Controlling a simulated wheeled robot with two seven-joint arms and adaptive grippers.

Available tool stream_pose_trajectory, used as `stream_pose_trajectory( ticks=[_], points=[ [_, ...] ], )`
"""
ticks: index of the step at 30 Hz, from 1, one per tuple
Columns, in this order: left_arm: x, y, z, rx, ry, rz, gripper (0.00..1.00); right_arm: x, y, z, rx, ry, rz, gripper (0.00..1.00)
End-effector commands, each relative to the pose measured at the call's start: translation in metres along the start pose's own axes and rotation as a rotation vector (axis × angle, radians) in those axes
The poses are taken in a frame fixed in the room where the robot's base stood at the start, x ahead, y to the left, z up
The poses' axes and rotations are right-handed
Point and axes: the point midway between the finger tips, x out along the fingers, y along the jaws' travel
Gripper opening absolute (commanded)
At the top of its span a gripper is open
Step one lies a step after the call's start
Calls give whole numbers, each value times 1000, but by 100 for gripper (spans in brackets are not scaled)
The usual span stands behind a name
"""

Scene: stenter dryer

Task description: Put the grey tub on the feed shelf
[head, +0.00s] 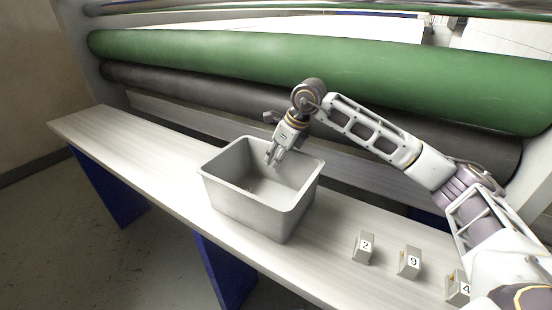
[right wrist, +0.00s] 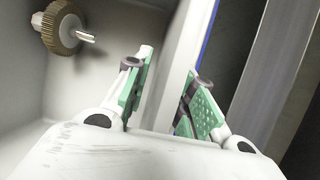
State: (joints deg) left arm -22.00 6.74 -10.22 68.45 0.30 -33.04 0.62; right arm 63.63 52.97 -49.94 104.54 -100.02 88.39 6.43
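The grey tub (head: 262,215) stands upright on the long pale shelf (head: 150,160), open side up. My right gripper (head: 272,158) points down at the tub's far rim. In the right wrist view, the green-padded fingers (right wrist: 167,75) are apart, one on the inner side of the tub wall (right wrist: 177,55) and one on the outer side. A gap shows between pads and wall, so the gripper is open. A small brown toothed wheel (right wrist: 62,27) with a metal shaft lies inside the tub. My left gripper is not in view.
Small grey blocks numbered 2 (head: 364,248), 9 (head: 410,263) and 4 (head: 458,288) stand on the shelf right of the tub. Behind it run a dark roller (head: 190,90) and a green roller (head: 230,60). The shelf's left part is clear.

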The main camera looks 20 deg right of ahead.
Motion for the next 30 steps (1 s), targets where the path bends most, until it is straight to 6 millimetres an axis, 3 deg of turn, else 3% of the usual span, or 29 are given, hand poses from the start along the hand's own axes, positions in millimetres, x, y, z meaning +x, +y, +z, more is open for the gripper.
stream_pose_trajectory(
  ticks=[15,30],
  points=[
    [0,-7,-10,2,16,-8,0,-2,0,1,0,0,0,27],
    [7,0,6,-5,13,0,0,-70,0,2,0,-2,-2,27]
  ],
)
